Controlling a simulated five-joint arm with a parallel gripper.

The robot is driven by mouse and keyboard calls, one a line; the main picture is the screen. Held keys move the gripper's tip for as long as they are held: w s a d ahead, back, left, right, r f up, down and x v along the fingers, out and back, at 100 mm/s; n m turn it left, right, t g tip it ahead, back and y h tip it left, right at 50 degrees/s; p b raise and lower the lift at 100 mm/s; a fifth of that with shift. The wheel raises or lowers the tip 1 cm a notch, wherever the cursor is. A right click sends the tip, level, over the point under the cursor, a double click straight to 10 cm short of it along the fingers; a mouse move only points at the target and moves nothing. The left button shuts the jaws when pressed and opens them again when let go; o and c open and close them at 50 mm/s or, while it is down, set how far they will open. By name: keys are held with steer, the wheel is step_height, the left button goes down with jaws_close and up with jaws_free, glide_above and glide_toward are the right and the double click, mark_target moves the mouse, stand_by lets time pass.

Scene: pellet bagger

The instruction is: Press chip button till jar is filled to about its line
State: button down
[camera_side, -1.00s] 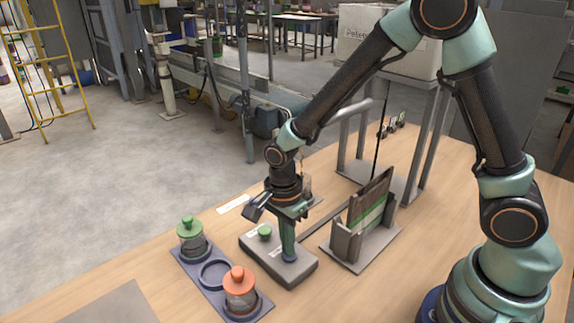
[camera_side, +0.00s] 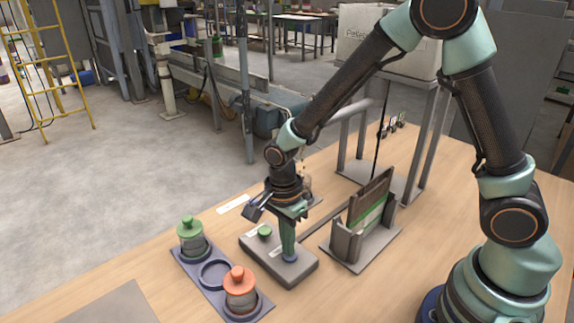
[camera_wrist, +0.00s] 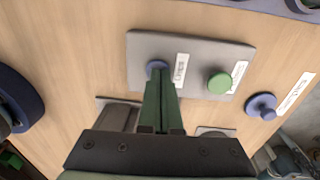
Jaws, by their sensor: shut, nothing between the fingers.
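A grey button box (camera_side: 300,272) lies on the table with a blue button (camera_wrist: 157,66) and a green button (camera_wrist: 219,82). My gripper (camera_side: 288,250) is shut and points down, its tips at the blue button. Contact looks likely, but the tips cover part of it. A label (camera_wrist: 181,70) sits beside that button; its text is hard to read. Two lidded jars, one green-topped (camera_side: 190,239) and one orange-topped (camera_side: 240,291), stand in a blue tray (camera_side: 182,258) with an empty middle ring. Something jar-like (camera_side: 307,188) is mostly hidden behind my gripper; its level cannot be read.
An upright panel with a green band (camera_side: 368,215) stands in a grey holder (camera_side: 345,243) right of the box. A metal frame (camera_side: 424,140) carries a white bin (camera_side: 360,35). A blue knob (camera_wrist: 262,106) is near a white label (camera_wrist: 296,92).

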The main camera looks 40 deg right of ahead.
steer(key=shift+s+d+f, duration=0.1)
steer(key=shift+s+f, duration=0.1)
steer(key=shift+s, duration=0.05)
step_height(320, 180, up, 14)
steer(key=w, duration=0.1)
steer(key=shift+w+r, duration=0.2)
steer(key=shift+w, duration=0.05)
steer(key=s+d+r+n+t, duration=0.3)
steer(key=d+n, duration=0.2)
steer(key=n, duration=0.4)
steer(key=s+d+r+n+t, duration=0.3)
steer(key=s+d+n, duration=0.1)
steer(key=n, duration=0.5)
steer(key=shift+d+r, duration=0.4)
steer(key=shift+d, duration=0.5)
